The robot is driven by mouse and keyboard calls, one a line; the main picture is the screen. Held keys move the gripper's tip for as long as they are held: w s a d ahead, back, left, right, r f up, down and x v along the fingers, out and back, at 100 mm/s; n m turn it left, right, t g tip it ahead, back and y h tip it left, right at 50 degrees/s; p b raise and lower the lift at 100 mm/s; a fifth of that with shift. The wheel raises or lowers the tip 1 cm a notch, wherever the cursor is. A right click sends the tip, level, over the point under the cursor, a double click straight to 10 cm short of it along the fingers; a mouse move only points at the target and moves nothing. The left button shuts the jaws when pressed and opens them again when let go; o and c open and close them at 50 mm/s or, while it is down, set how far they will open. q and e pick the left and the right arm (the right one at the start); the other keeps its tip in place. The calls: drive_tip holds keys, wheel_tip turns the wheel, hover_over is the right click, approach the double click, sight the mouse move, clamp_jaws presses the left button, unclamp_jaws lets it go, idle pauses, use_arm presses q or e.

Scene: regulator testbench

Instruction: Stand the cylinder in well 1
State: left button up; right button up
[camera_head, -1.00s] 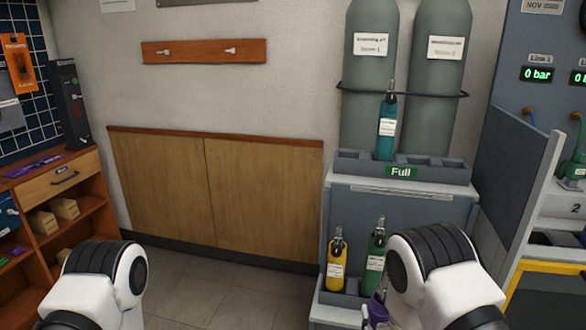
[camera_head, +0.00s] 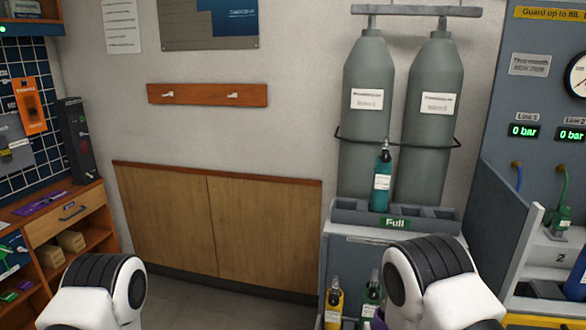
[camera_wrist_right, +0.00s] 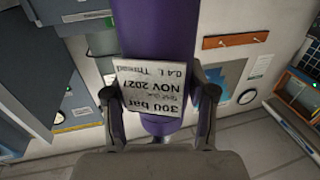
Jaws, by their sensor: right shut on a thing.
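My right gripper (camera_wrist_right: 155,92) is shut around a purple cylinder (camera_wrist_right: 168,35) with a white label reading 300 bar, NOV 2027. In the head view only a sliver of purple (camera_head: 379,319) shows beside my right arm, and the gripper itself is hidden. The testbench (camera_head: 520,110) stands at the right edge. A 2 is marked on it, with a dark well opening below. I cannot make out well 1. A blue cylinder (camera_head: 577,280) shows at the right edge. My left gripper is out of view.
A teal cylinder (camera_head: 382,181) stands in the Full rack (camera_head: 343,213). A yellow cylinder (camera_head: 334,306) and a green one (camera_head: 370,300) stand lower down. A grey guard panel (camera_head: 507,225) sits between rack and bench. Wooden shelves (camera_head: 92,205) are at left.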

drive_tip(key=s+r, duration=0.1)
drive_tip(key=s, duration=0.2)
drive_tip(key=shift+r, duration=0.4)
drive_tip(key=shift+w+f, duration=0.1)
drive_tip(key=shift+w, duration=0.05)
drive_tip(key=shift+a, duration=0.15)
